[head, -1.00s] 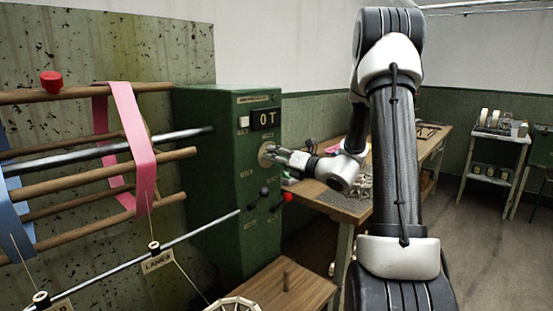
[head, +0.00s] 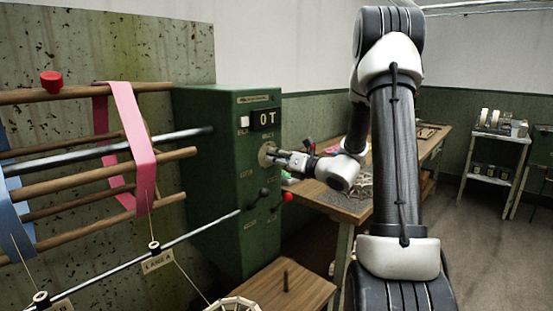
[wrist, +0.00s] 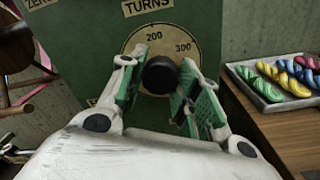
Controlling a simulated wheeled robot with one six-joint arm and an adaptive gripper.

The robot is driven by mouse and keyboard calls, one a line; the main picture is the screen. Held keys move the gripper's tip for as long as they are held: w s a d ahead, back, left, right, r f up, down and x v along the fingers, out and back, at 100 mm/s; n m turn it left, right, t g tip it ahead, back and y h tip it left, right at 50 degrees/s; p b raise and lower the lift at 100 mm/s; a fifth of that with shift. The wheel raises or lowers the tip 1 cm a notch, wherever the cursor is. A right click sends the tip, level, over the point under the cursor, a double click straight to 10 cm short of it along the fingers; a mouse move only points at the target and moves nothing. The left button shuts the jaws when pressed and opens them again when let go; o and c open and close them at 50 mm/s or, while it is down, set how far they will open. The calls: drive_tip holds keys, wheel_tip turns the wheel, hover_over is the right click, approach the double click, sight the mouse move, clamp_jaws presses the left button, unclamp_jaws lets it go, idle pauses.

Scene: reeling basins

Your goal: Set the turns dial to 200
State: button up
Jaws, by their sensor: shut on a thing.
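The turns dial is on the front of the green machine cabinet (head: 212,175). Its round pale plate (wrist: 134,44) shows 200 and 300 in the wrist view, under a TURNS label (wrist: 148,5). The black knob (wrist: 160,76) sits in the middle of the plate. My gripper (wrist: 158,90) has its green-padded fingers on either side of the knob and is shut on it. In the head view my gripper (head: 279,158) reaches the dial from the right. No pointer mark can be made out, and the lower part of the plate is hidden. The display (head: 267,119) reads "0T".
Below the dial are a black-knobbed lever (head: 264,193) and a red knob (head: 288,197). A wooden bench (head: 350,205) stands right of the cabinet, with a tray of coloured skeins (wrist: 275,80). The reel with a pink band (head: 133,135) is at left.

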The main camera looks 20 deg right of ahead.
drive_tip(key=n, duration=1)
drive_tip(key=shift+n+h, duration=0.3)
drive_tip(key=shift+n, duration=0.1)
drive_tip(key=n, duration=1)
drive_tip(key=shift+n, duration=0.3)
drive_tip(key=o, duration=1)
drive_tip(key=shift+o, duration=0.2)
